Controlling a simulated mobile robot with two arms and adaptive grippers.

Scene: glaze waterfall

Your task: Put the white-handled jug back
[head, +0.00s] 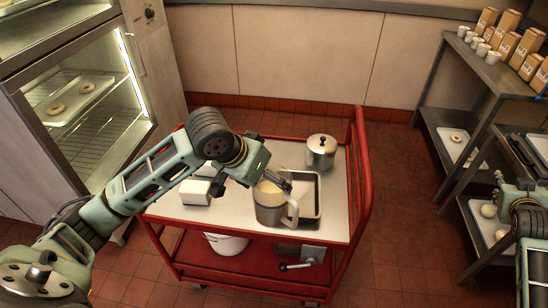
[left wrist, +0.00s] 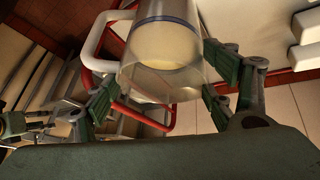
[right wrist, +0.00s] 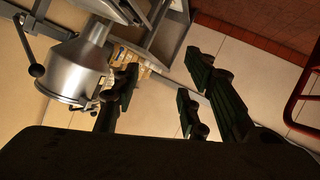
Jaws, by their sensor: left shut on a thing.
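The white-handled jug (head: 268,212) is at the red cart's top, by the left side of a dark-rimmed tray (head: 318,205). It looks clear-walled and upright, with pale yellow contents and its white handle facing right. My left gripper (head: 274,180) is shut on the jug's upper part. In the left wrist view the jug (left wrist: 162,50) lies between both fingers (left wrist: 163,88), with the white handle at the left. I cannot tell whether its base touches the cart or tray. My right gripper (right wrist: 158,92) is open and empty; its arm shows at the head view's right edge.
The red cart (head: 362,170) also holds a lidded metal pot (head: 321,152) and white blocks (head: 196,192). A white bucket (head: 227,244) is on its lower shelf. A glass-door cabinet (head: 85,110) stands left; a shelf table (head: 480,75) with cups and bags stands right.

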